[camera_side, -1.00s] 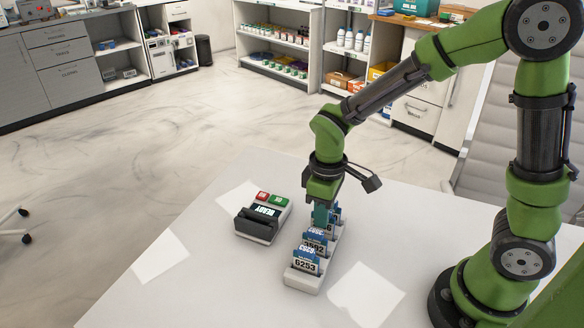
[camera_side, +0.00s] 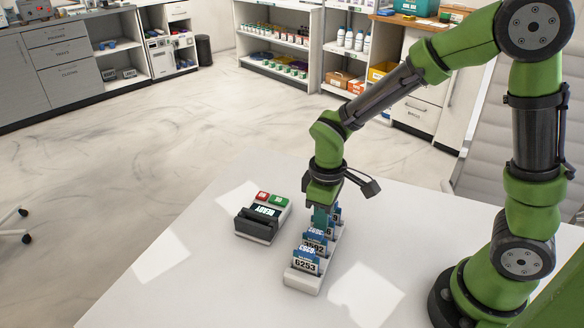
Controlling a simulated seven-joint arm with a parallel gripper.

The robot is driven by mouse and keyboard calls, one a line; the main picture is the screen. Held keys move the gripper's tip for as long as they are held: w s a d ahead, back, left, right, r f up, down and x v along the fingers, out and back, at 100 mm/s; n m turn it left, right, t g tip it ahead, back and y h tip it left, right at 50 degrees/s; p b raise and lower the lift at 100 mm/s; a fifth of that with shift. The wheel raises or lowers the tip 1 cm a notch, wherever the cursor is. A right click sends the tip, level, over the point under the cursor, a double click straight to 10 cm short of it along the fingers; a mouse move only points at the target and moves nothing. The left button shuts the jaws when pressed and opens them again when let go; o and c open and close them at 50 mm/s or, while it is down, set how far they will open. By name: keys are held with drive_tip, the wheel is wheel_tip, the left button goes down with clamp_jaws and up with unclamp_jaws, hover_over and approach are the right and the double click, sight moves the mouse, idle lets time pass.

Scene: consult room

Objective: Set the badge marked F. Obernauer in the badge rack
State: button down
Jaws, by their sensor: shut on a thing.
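The badge rack (camera_side: 302,283) is a long pale stand on the white table, running away from the camera. Several blue-and-white badges stand in it, the nearest one (camera_side: 305,262) marked 6253 and the one behind it (camera_side: 314,243) marked 3592. My gripper (camera_side: 322,217) is low over the far half of the rack, pointing down. It is shut on a badge among the rear badges. That held badge is mostly hidden by the fingers and the badges in front. The name F. Obernauer is too small to read on any badge.
A dark device (camera_side: 256,227) with a lit display and red and green buttons on top stands left of the rack. The white table (camera_side: 400,225) is clear around both. Shelves and cabinets stand far back.

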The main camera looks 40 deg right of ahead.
drive_tip(key=c, duration=0.7)
unclamp_jaws()
drive_tip(key=shift+r, duration=0.1)
drive_tip(key=shift+r, duration=3.45)
drive_tip(key=shift+f+m, duration=0.1)
drive_tip(key=shift+m, duration=0.2)
drive_tip(key=shift+s+d+r+m+t+y, duration=0.35)
drive_tip(key=shift+s+d+r+m+t, duration=0.35)
drive_tip(key=shift+s+r+m+t, duration=0.85)
drive_tip(key=shift+s+d+r+m+t+y, duration=0.3)
drive_tip(key=shift+s+d+r+m+t, duration=0.75)
drive_tip(key=shift+r, duration=0.95)
drive_tip(key=shift+s+d+r+m+t+y, duration=0.4)
drive_tip(key=shift+s+r+m+t, duration=0.6)
drive_tip(key=shift+s+r+m, duration=0.6)
